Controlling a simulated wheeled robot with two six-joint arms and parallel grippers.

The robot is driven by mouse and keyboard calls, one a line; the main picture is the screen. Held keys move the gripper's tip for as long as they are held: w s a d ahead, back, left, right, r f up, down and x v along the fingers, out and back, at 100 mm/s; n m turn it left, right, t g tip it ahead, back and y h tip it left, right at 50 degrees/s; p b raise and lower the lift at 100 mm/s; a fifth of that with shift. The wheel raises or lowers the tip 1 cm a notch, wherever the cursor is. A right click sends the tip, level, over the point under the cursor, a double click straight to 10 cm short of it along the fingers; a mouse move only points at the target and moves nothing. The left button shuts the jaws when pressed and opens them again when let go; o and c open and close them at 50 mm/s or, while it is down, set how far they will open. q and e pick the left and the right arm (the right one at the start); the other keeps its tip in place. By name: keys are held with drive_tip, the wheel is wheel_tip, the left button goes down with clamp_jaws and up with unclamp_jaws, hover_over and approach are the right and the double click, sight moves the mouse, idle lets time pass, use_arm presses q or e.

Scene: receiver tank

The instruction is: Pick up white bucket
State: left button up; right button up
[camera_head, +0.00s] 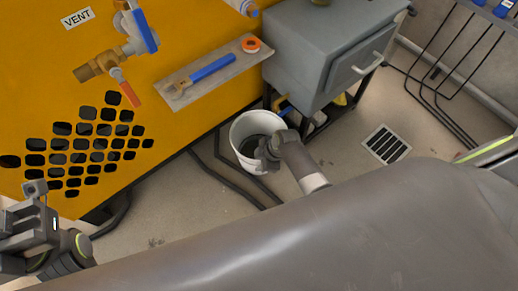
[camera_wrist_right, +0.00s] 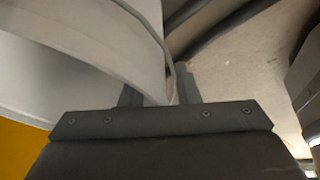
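The white bucket (camera_head: 247,137) stands on the floor beside the yellow machine, below the grey cabinet. My right gripper (camera_head: 268,154) is at the bucket's right rim in the head view. In the right wrist view, the bucket's pale wall (camera_wrist_right: 95,40) fills the upper left, and its edge runs down between the two fingers of my right gripper (camera_wrist_right: 160,88). The fingers stand apart, with the rim between them; whether they touch it is unclear. My left gripper (camera_head: 36,192) is at the far left, away from the bucket; its finger gap is not clear.
The yellow machine (camera_head: 190,35) has a shelf (camera_head: 215,78) holding a blue-handled wrench and orange tape. The grey cabinet (camera_head: 320,45) stands close behind the bucket. Dark hoses (camera_head: 222,172) run along the floor beside it. A floor grate (camera_head: 386,144) lies right; floor around it is clear.

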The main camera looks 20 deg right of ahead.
drive_tip(key=shift+r, duration=0.1)
clamp_jaws()
idle(1.2)
drive_tip(key=shift+w+r, duration=0.1)
